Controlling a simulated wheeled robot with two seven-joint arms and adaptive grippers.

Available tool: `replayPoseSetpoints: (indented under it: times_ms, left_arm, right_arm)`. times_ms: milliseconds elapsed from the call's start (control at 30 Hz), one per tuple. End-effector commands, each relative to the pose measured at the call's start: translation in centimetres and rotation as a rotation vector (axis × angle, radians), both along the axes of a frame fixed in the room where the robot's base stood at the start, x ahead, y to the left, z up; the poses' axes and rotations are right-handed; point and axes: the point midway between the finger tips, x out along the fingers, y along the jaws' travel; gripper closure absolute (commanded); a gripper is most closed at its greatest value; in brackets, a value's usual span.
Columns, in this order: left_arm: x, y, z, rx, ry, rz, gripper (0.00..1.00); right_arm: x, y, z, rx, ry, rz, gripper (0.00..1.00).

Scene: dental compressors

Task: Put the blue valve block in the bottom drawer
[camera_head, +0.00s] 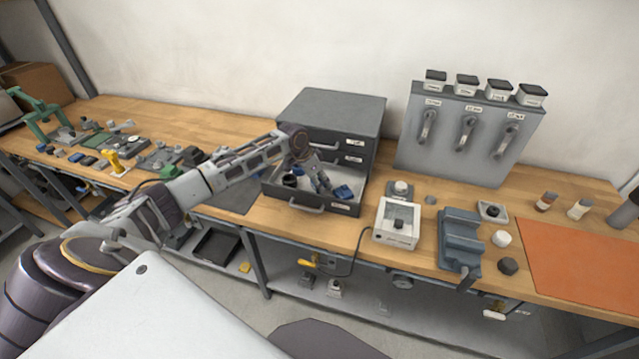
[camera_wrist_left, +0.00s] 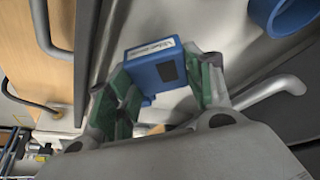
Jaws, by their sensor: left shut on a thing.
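The blue valve block (camera_wrist_left: 155,68), with a white label and a dark patch, is between the green-padded fingers of my left gripper (camera_wrist_left: 160,92) in the wrist view. The gripper is shut on it. In the head view my left gripper (camera_head: 322,184) reaches down into the open bottom drawer (camera_head: 312,207) of the grey cabinet. A blue piece (camera_head: 344,192) shows just right of the fingertips there; I cannot tell whether it is the held block. Whether the held block touches the drawer floor is unclear. My right gripper is out of view.
The cabinet (camera_head: 332,106) has shut drawers above the open one. A dark round part (camera_head: 290,180) sits in the drawer, and a blue ring (camera_wrist_left: 285,15) shows near the block. A white device (camera_head: 397,222) and a grey-blue fixture (camera_head: 460,238) stand to the right on the bench.

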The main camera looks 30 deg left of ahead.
Motion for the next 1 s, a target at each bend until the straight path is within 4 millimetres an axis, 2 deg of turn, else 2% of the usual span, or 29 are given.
replayPoseSetpoints:
  times_ms: [100,700,733,900,1000]
  left_arm:
    - [0.0,0.0,-1.4,0.000,0.000,-0.001,0.83]
    - [0.4,0.1,-2.2,0.001,-0.002,0.000,0.83]
    - [0.4,0.1,-2.3,0.002,-0.001,0.000,0.47]
    - [0.4,0.1,-2.3,0.002,0.000,0.000,0.27]
    - [0.4,0.1,-2.3,0.002,0.000,0.000,0.27]
  right_arm:
    - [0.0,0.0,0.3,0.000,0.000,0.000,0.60]
    - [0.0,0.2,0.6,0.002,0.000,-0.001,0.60]
    - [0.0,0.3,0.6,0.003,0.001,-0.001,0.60]
    - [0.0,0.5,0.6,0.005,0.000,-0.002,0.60]
    - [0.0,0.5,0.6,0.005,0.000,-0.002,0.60]
